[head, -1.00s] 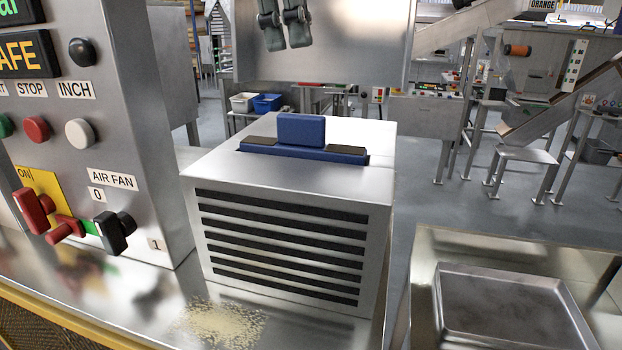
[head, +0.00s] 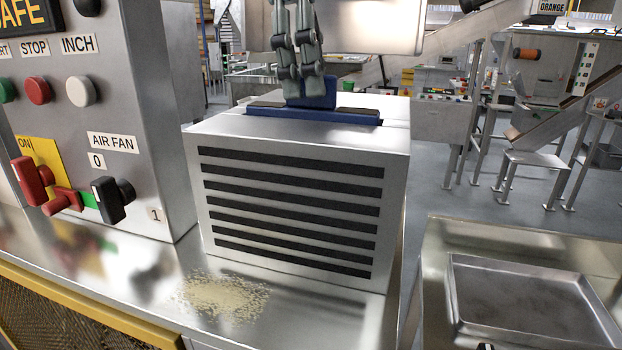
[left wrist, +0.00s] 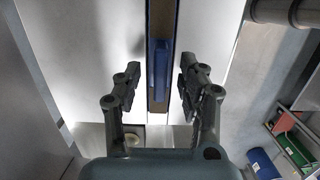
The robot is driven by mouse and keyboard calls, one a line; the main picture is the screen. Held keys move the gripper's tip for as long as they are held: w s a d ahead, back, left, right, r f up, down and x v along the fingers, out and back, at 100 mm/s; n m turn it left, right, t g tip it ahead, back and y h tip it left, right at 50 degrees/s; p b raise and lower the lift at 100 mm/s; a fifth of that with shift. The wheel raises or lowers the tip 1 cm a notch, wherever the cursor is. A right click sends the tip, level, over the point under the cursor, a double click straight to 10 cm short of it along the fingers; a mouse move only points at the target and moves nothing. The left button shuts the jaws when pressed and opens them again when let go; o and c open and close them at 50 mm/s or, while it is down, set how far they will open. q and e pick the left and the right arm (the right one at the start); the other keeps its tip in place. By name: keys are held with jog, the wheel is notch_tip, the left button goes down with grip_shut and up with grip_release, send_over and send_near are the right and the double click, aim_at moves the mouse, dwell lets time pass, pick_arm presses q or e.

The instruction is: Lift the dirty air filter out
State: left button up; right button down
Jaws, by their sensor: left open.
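The air filter (head: 345,118) shows as a dark blue top bar set in the slot of the metal housing (head: 300,205). Its upright blue handle (head: 325,92) stands up from the bar. The rest of the filter is hidden inside the housing. My left gripper (head: 299,88) reaches down from above at the handle and partly covers it. In the left wrist view, its two fingers (left wrist: 159,72) are open, one on each side of the handle (left wrist: 161,66), with gaps between. My right gripper is not in view.
A control panel (head: 110,110) with buttons and an air fan switch (head: 112,200) stands close left of the housing. Tan crumbs (head: 225,298) lie on the metal bench in front. An empty metal tray (head: 530,300) lies at the right.

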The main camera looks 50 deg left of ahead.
pick_arm(q)
jog(key=shift+f, duration=0.1)
grip_shut()
dwell(0.6)
